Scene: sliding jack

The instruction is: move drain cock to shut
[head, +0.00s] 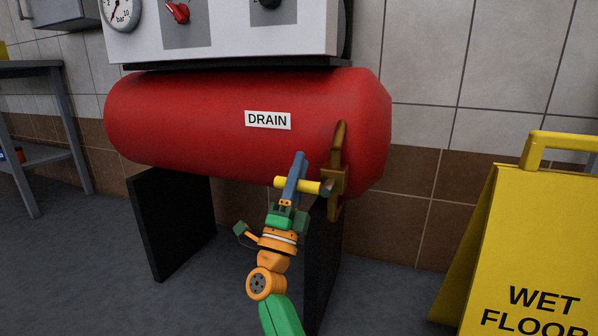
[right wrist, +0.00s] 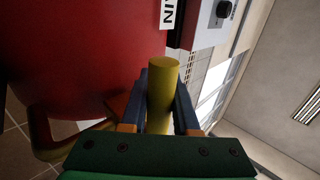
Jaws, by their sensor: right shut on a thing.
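The drain cock has a yellow lever (head: 309,186) that lies roughly level below the DRAIN label (head: 268,120), at the lower right of the red tank (head: 200,115). Its brass body (head: 338,182) is at the lever's right end. My right gripper (head: 296,170) is shut on the lever, with its blue-grey fingers across the bar. In the right wrist view the yellow lever (right wrist: 162,90) stands between the two fingers, its round end sticking out past them. My left gripper is not in view.
A gauge panel (head: 222,40) with a red knob (head: 178,12) is above the tank. Black supports (head: 172,222) hold the tank. A yellow wet floor sign (head: 530,240) stands at the right. A grey table (head: 40,70) is at the left.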

